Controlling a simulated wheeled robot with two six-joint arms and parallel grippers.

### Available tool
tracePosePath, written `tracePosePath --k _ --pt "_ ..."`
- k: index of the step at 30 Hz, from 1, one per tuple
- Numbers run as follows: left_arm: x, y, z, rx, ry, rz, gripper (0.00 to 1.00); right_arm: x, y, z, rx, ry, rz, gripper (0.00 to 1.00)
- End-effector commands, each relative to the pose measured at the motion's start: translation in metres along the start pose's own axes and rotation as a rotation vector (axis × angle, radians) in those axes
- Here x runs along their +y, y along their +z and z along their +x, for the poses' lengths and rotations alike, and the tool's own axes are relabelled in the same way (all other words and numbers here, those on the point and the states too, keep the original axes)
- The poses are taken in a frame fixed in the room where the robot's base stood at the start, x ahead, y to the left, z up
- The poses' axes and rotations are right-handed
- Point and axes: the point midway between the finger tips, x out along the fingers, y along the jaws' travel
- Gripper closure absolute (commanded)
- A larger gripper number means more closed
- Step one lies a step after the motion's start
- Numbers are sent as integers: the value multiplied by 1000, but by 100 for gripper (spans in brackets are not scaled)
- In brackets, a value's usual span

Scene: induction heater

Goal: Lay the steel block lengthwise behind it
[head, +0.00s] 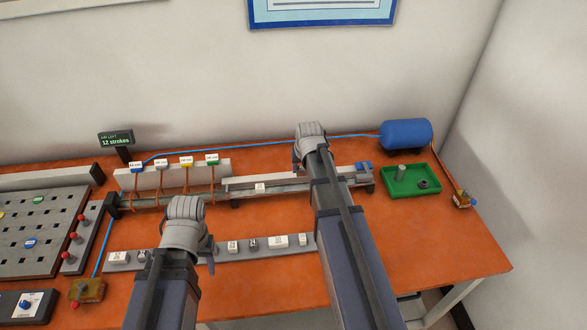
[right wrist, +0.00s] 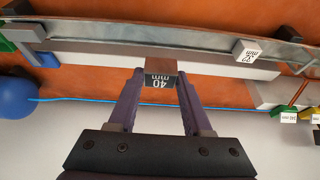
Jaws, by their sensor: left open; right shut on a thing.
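A block labelled "40 mm" (right wrist: 160,82), with a dark labelled face and a brownish side, is between the fingers of my right gripper (head: 309,146) in the right wrist view. The gripper is shut on it, beside a long pale bar (right wrist: 200,64) and a metal channel (right wrist: 130,33). In the head view my right arm hides this block. A small white labelled block (right wrist: 247,50) sits on the channel; it also shows in the head view (head: 260,188). My left gripper (head: 186,232) is open over the front of the table, its fingertips mostly hidden.
A front rack (head: 216,251) holds several labelled blocks. Coils with coloured tags (head: 187,163) stand at the channel's left part. A green tray (head: 412,186) and blue tank (head: 405,135) are at right. A perforated grey board (head: 38,238) is at left. Bare orange table lies front right.

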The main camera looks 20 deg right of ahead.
Motion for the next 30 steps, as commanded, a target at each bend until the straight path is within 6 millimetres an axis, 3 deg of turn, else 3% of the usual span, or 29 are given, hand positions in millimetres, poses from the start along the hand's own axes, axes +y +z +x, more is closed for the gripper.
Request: tracePosePath --k 14,30 --pt "1 0 9 0 0 0 50 1 3 8 0 1 2 100" --pt "4 -2 43 0 0 0 50 1 16 40 0 1 2 100"
